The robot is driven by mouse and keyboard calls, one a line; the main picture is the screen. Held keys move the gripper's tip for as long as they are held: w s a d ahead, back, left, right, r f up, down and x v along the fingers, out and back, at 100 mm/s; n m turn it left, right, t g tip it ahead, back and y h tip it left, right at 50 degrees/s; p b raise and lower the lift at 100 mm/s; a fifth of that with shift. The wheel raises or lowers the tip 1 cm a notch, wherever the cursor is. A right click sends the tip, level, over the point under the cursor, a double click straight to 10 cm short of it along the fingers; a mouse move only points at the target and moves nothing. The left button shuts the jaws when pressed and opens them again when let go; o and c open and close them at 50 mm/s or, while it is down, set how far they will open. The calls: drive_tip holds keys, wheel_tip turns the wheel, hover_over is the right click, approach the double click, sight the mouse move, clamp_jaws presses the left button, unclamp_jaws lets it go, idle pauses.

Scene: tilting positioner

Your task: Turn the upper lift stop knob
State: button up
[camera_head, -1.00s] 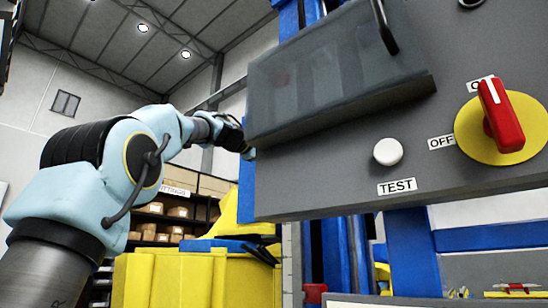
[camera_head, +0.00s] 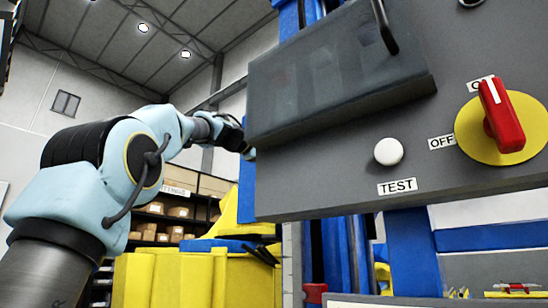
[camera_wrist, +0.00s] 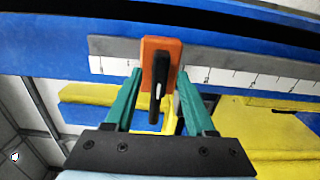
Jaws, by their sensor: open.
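In the wrist view an orange stop block (camera_wrist: 152,52) sits on a rail with a white graduated scale (camera_wrist: 215,78). A black knob (camera_wrist: 158,82) with a pale mark stands on its face, its long side roughly upright in the picture. My gripper (camera_wrist: 159,78) is open, with one green finger on each side of the knob. Whether the fingers touch it I cannot tell. In the head view my gripper (camera_head: 238,137) is partly hidden behind the left edge of the control panel, and the stop block is out of sight.
The grey control panel (camera_head: 330,190) stands close on the right, with a tinted cover (camera_head: 340,75), a white TEST button (camera_head: 388,151) and a red rotary switch (camera_head: 502,115). A yellow machine body (camera_head: 190,280) lies below my arm. Shelves with boxes stand behind.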

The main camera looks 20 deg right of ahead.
drive_tip(key=shift+a, duration=0.1)
drive_tip(key=b+v, duration=0.5)
drive_tip(key=v, duration=0.5)
drive_tip(key=shift+s+a+b, duration=0.2)
drive_tip(key=shift+a+b, duration=0.05)
drive_tip(key=shift+b, duration=0.15)
